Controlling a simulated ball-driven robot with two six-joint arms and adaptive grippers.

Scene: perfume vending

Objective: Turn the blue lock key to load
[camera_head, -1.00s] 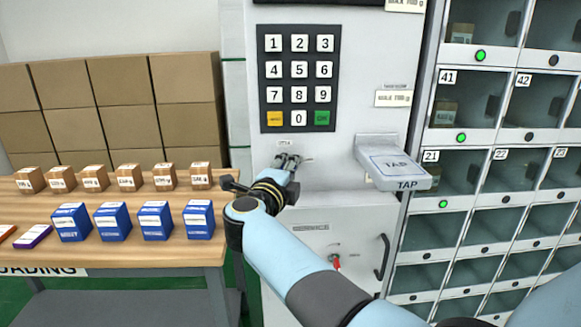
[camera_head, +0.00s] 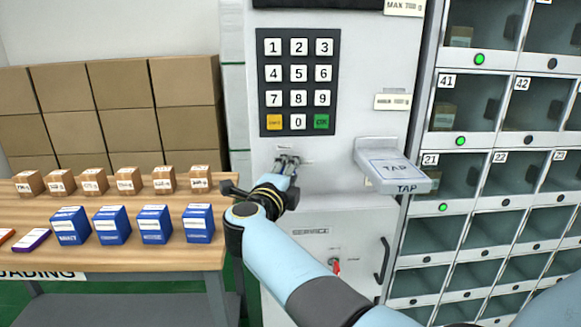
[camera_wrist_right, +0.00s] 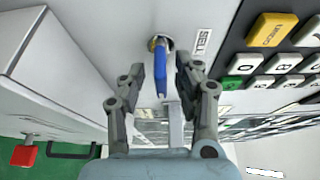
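The blue lock key (camera_wrist_right: 160,75) sits in a round metal lock on the machine's front, seen in the right wrist view. My right gripper (camera_wrist_right: 166,72) has its two fingers apart, one on each side of the key, with gaps visible between the fingers and the key. In the head view my right gripper (camera_head: 287,159) is at the machine's front just below the keypad, and it hides the key and most of the lock. My left gripper is not in view.
The keypad (camera_head: 298,82) is above my gripper, and the TAP shelf (camera_head: 393,166) juts out to the right. A red key (camera_head: 336,265) is on the lower service panel. A table (camera_head: 130,254) with blue and brown boxes stands left.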

